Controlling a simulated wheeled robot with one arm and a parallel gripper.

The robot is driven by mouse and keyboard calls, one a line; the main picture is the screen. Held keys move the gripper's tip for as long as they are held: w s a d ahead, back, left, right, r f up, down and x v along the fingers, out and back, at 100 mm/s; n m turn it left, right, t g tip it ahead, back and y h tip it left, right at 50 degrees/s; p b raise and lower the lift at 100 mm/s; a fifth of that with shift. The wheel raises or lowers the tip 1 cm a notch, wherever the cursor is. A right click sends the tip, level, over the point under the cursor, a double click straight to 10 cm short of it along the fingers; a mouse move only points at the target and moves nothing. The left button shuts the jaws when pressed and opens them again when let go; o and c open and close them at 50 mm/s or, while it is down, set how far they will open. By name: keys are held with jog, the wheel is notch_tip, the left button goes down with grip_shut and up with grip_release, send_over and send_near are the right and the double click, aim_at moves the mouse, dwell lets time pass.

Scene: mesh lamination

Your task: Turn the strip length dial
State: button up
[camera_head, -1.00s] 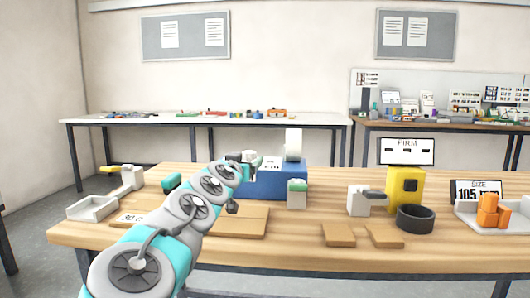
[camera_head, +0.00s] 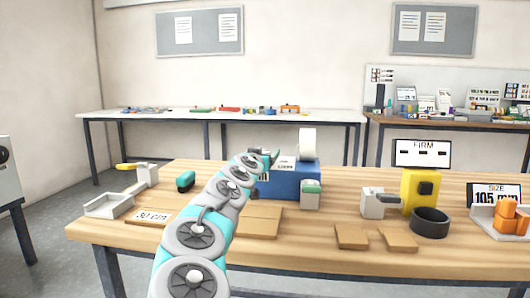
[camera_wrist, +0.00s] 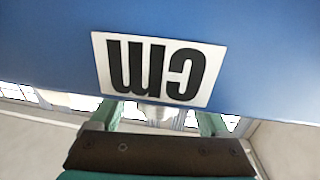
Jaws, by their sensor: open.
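The blue machine (camera_head: 290,184) stands at the back of the wooden table, with a white roll (camera_head: 307,142) on top. My gripper (camera_head: 270,156) is at its upper left front in the head view, small and partly merged with the machine's outline. In the wrist view a white label reading "cm" (camera_wrist: 158,69) shows upside down on the blue face (camera_wrist: 270,50). My gripper (camera_wrist: 160,122) is open there, its two greenish fingers apart. A pale rounded part, perhaps the dial (camera_wrist: 155,112), shows between the fingers; I cannot tell whether they touch it.
A green-topped grey block (camera_head: 310,196) stands right of the machine's front. A yellow device (camera_head: 420,190), a black ring (camera_head: 430,222) and a grey clamp-like piece (camera_head: 376,204) stand farther right. Flat brown pieces (camera_head: 351,237) lie in front. A "30 cm" card (camera_head: 152,217) lies left.

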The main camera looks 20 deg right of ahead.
jog(key=shift+w+d, duration=0.15)
jog(key=shift+c, duration=0.2)
grip_shut()
dwell(0.5)
